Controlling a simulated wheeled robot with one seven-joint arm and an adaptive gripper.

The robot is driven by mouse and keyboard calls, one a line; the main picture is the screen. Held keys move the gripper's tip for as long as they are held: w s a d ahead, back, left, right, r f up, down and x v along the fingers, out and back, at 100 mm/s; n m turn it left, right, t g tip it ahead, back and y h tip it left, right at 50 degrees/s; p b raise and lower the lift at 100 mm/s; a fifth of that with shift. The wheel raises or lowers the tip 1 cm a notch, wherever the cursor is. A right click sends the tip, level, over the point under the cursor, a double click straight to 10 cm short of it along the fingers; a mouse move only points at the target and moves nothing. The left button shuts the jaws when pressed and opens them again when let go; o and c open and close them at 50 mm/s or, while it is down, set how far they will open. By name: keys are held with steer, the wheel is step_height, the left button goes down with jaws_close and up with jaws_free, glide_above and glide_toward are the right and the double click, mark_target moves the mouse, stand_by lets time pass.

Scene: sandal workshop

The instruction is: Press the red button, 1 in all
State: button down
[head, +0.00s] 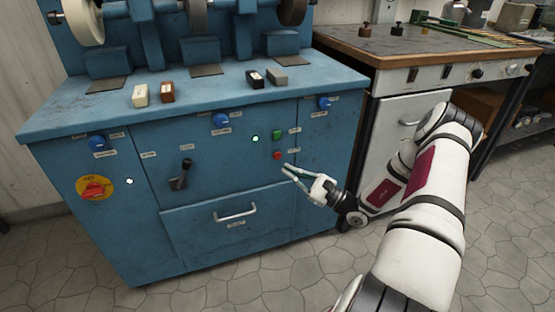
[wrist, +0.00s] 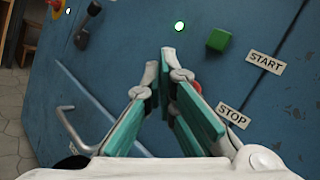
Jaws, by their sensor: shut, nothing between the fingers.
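The red button (head: 277,156) is on the front of the blue cabinet, below the green button (head: 278,136). In the wrist view the red button (wrist: 197,87) is mostly hidden behind my gripper's right finger, near the STOP label (wrist: 232,115). My gripper (head: 286,170) is shut and empty. In the head view its fingertips are just below and right of the red button. I cannot tell whether they touch the cabinet front. In the wrist view the fingertips (wrist: 160,62) point at the blue panel, left of the red button.
The panel also holds a lit green lamp (head: 255,139), a black lever (head: 181,174), a red-and-yellow switch (head: 94,188) and blue knobs. A drawer handle (head: 235,215) sticks out below. A white-fronted bench (head: 405,112) stands to the right.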

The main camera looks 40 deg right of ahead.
steer(key=shift+w+d+b, duration=0.25)
steer(key=shift+w, duration=0.6)
steer(key=shift+w+d+b, duration=0.2)
steer(key=shift+w+b, duration=0.05)
steer(key=shift+w, duration=0.55)
steer(key=shift+w+d+b, duration=0.25)
steer(key=shift+w, duration=0.6)
steer(key=shift+w, duration=0.15)
steer(key=shift+w+d, duration=0.15)
steer(key=shift+w, duration=0.1)
steer(key=shift+w+d, duration=0.1)
steer(key=shift+w, duration=0.35)
steer(key=shift+s, duration=0.15)
stand_by(0.3)
steer(key=shift+s+a, duration=0.25)
steer(key=shift+s, duration=0.45)
steer(key=shift+s+a+p, duration=0.25)
steer(key=shift+s+p, duration=0.2)
steer(key=shift+s, duration=0.35)
steer(key=shift+s+a+p, duration=0.2)
steer(key=shift+s+p, duration=0.2)
steer(key=shift+s, duration=0.4)
steer(key=shift+s+a+p, duration=0.25)
steer(key=shift+s+p, duration=0.2)
steer(key=shift+s, duration=0.35)
